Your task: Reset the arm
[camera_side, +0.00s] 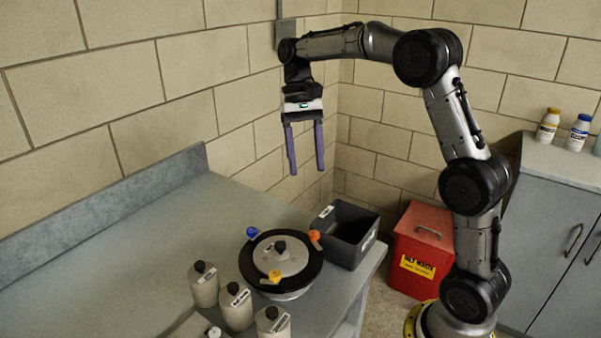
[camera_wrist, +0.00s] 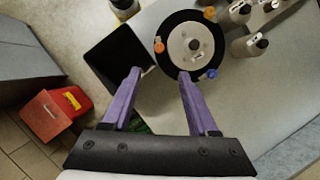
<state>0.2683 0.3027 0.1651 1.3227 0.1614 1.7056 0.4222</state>
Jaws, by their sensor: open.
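My gripper (camera_side: 306,172) hangs pointing down, high above the workbench, with its two purple fingers spread apart and nothing between them. In the wrist view my gripper (camera_wrist: 160,74) also shows its fingers apart and empty. The arm is raised and bent, with its forearm reaching left from the elbow. Below the gripper, on the bench, is a round black device (camera_side: 252,272) with a grey lid and blue, orange and yellow knobs. It also shows in the wrist view (camera_wrist: 176,72). The fingers are clear of it.
A dark open bin (camera_side: 330,252) stands beside the round device. Several grey bottles (camera_side: 236,305) stand at the bench front. A red waste box (camera_side: 422,232) is on the floor. A grey cabinet (camera_side: 560,200) with bottles on top is at right. The bench's left part is clear.

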